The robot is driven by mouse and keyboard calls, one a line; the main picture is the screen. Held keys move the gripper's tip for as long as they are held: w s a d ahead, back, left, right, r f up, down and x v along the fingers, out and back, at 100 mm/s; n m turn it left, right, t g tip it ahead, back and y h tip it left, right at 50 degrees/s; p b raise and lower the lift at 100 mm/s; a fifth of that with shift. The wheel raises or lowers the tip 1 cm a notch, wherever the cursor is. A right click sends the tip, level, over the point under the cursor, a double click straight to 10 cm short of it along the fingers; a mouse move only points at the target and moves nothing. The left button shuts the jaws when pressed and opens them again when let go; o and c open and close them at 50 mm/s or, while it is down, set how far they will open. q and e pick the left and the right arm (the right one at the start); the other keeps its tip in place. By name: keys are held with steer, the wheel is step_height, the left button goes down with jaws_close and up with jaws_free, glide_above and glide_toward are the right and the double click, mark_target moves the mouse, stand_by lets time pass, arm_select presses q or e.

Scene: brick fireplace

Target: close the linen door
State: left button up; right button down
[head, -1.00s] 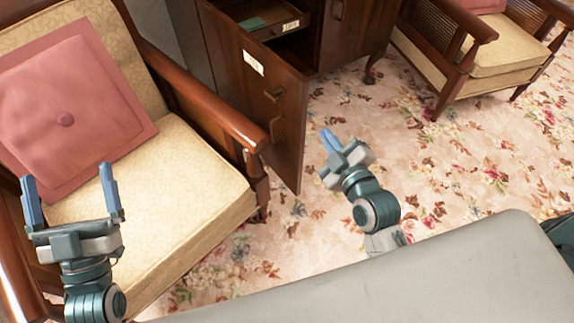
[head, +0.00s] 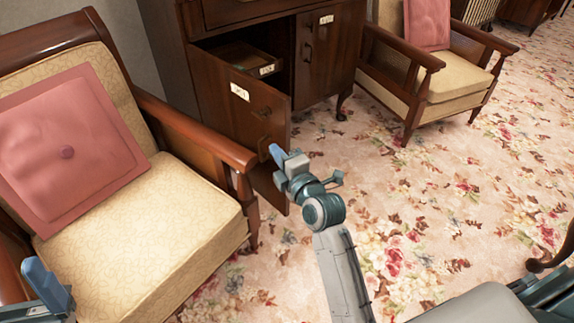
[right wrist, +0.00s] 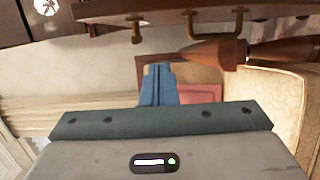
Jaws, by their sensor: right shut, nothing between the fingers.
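The linen door, a dark wooden cabinet door with a white label (head: 240,110), stands open on the left side of the cabinet and juts toward me. Its label is too small to read. Its brass handle (head: 262,113) also shows in the right wrist view (right wrist: 187,24). My right gripper (head: 277,155) is shut and empty, with its fingertips in front of the door's free edge in the head view. I cannot tell whether they touch it. In the right wrist view its fingers (right wrist: 158,85) are together. My left gripper (head: 48,285) is partly cut off at the lower left.
An armchair (head: 170,230) with a pink cushion (head: 65,150) stands close left of the door. The cabinet's right door (head: 327,60) is shut. A second armchair (head: 465,88) stands at the back right. Flowered carpet (head: 440,180) is free on the right.

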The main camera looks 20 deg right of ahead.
mark_target(284, 139)
steer(key=shift+w+d, duration=0.5)
steer(key=shift+w, duration=0.3)
steer(key=shift+w+d, duration=0.55)
steer(key=shift+w, duration=0.3)
steer(key=shift+w+d, duration=0.5)
steer(key=shift+w, duration=0.3)
steer(key=shift+d+b, duration=0.15)
steer(key=shift+b, duration=0.2)
